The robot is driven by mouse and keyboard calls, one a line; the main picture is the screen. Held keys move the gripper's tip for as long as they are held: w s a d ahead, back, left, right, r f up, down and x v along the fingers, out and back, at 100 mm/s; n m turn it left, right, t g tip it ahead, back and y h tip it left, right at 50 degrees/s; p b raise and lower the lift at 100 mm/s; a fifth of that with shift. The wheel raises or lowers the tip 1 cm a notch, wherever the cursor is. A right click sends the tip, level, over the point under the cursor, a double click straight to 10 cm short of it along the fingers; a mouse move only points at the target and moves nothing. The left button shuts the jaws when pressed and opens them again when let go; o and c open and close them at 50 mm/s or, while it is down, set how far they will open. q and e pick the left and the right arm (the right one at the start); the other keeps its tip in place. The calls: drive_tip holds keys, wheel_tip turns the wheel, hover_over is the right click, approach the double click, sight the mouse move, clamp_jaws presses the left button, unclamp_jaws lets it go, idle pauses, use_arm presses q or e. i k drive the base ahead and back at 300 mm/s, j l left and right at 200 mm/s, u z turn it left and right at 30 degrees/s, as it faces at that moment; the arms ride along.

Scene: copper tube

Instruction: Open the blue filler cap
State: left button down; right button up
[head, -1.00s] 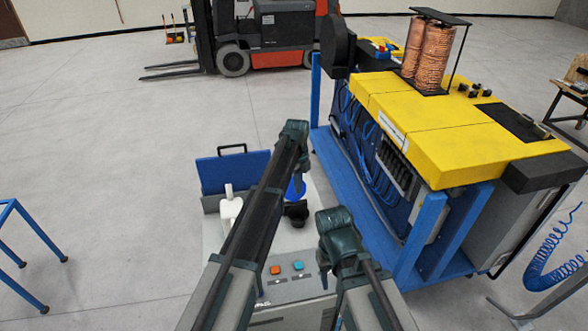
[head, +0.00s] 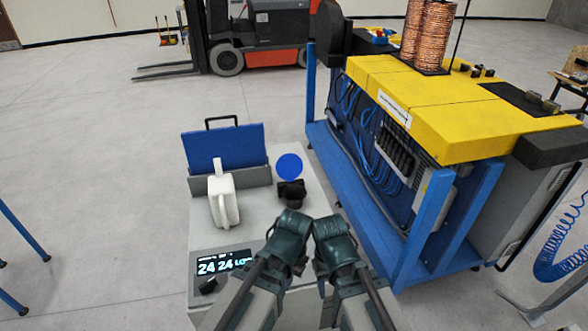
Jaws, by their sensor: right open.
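The blue filler cap (head: 289,167) shows as a round blue disc on top of the grey unit (head: 261,204). A black fitting (head: 291,188) sits just in front of it. I cannot tell whether the cap is seated or raised on a hinge. My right gripper (head: 331,238) is at the near right of the unit, open and apart from the cap. My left gripper (head: 287,234) is beside it, nearer to me than the cap. Its wrist hides its jaws. Nothing is visibly held.
A white jug (head: 222,195) stands left of the cap, before an upright blue panel (head: 224,146) with a black handle. A lit display (head: 224,266) is at the unit's front left. A yellow-topped machine (head: 451,111) on a blue frame stands close on the right.

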sight(289, 167)
drive_tip(key=l, duration=0.7)
drive_tip(key=i+l, duration=0.1)
drive_tip(key=l, duration=0.2)
drive_tip(key=i+l, duration=0.15)
drive_tip(key=l, duration=0.2)
drive_tip(key=i+l, duration=0.1)
drive_tip(key=l, duration=0.2)
drive_tip(key=i+l, duration=0.1)
drive_tip(key=l, duration=0.25)
drive_tip(key=i+l, duration=0.15)
drive_tip(key=i, duration=0.15)
drive_tip(key=i+l, duration=0.15)
drive_tip(key=i, duration=0.1)
